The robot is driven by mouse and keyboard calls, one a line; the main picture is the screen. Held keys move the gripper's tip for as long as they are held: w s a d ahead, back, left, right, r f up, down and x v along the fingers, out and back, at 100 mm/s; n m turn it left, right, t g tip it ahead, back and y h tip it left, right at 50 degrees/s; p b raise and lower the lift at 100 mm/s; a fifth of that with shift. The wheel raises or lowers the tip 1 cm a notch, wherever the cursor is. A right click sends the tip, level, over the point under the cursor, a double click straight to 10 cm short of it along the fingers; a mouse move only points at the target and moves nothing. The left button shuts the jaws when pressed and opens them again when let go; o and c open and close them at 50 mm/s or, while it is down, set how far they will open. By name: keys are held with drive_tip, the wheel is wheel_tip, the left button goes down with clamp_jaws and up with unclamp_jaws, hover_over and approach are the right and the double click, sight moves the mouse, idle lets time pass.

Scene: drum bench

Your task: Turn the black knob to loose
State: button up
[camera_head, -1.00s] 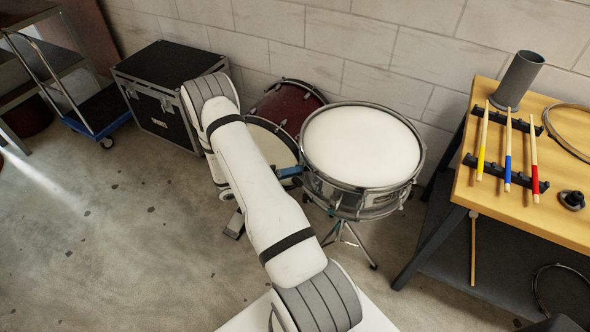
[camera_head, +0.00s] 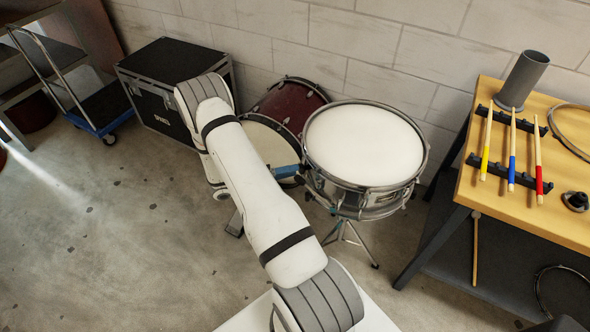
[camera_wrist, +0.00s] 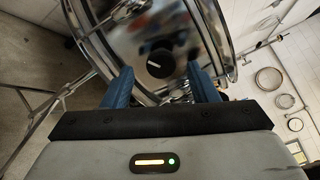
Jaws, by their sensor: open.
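The black knob (camera_wrist: 160,64) sits on the chrome side of the snare drum in the wrist view. It is round, with a white pointer line across its face. The snare drum (camera_head: 362,145) stands on a stand, with a white head. My gripper (camera_wrist: 160,85) is open, its two blue fingers on either side below the knob in the wrist view; I cannot tell the gap in depth. In the head view the gripper (camera_head: 287,172) shows as a blue part at the drum's left side. The knob is hidden in the head view.
A wooden bench (camera_head: 520,213) on the right holds several things, among them sticks on a black rack (camera_head: 506,172) and a grey cup (camera_head: 521,80). A dark red bass drum (camera_head: 286,103) stands behind my arm. A black case (camera_head: 160,95) and trolley (camera_head: 98,108) are left. Floor at left is clear.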

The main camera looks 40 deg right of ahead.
drive_tip(key=v, duration=0.5)
drive_tip(key=shift+w+a, duration=0.1)
drive_tip(key=shift+a, duration=0.15)
drive_tip(key=shift+r, duration=0.1)
